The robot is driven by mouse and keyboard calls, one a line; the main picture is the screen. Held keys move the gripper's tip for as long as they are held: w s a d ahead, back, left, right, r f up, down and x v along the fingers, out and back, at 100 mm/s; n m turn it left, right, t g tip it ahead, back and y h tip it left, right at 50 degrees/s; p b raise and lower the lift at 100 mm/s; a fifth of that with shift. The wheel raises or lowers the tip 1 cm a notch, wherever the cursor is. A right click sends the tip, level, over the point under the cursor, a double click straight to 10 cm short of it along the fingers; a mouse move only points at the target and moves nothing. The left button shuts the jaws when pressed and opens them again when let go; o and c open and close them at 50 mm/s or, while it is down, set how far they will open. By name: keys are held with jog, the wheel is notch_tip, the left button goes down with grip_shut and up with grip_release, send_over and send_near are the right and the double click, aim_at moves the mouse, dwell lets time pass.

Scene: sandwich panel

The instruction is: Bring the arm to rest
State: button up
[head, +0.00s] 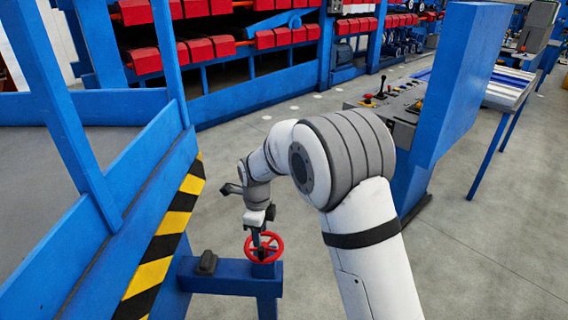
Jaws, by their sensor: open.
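My arm reaches from the lower right up and over to the left in the head view. My gripper (262,236) points down at its end, just above and in front of a red handwheel (264,249). The wheel sits on top of a blue stand (232,277). The gripper is open, with its fingers over the wheel's middle. I cannot tell whether the fingers touch the wheel.
A dark box (207,263) sits on the stand left of the wheel. A blue frame with a yellow-black striped edge (163,240) rises at left. A blue post (463,80) and a control panel with a joystick (386,97) stand at right. The floor at lower right is clear.

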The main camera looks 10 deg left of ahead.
jog(key=s+d+r+n+t+p, duration=0.1)
jog(key=s+d+r+n+p, duration=0.3)
jog(key=d+r, duration=0.5)
jog(key=s+d+r+n+p, duration=0.2)
jog(key=s+d+r+n, duration=0.25)
jog(key=d+r, duration=0.5)
jog(key=s+d+r+n+t+p, duration=0.1)
jog(key=s+d+r+n+p, duration=0.2)
jog(key=s+d+r+n, duration=0.3)
jog(key=s+d+n, duration=0.4)
jog(key=s, duration=0.4)
jog(key=shift+s+d+r+t+p, duration=0.25)
jog(key=shift+d+t+p, duration=0.05)
jog(key=shift+d+p, duration=0.1)
jog(key=shift+n, duration=0.25)
jog(key=shift+c, duration=0.5)
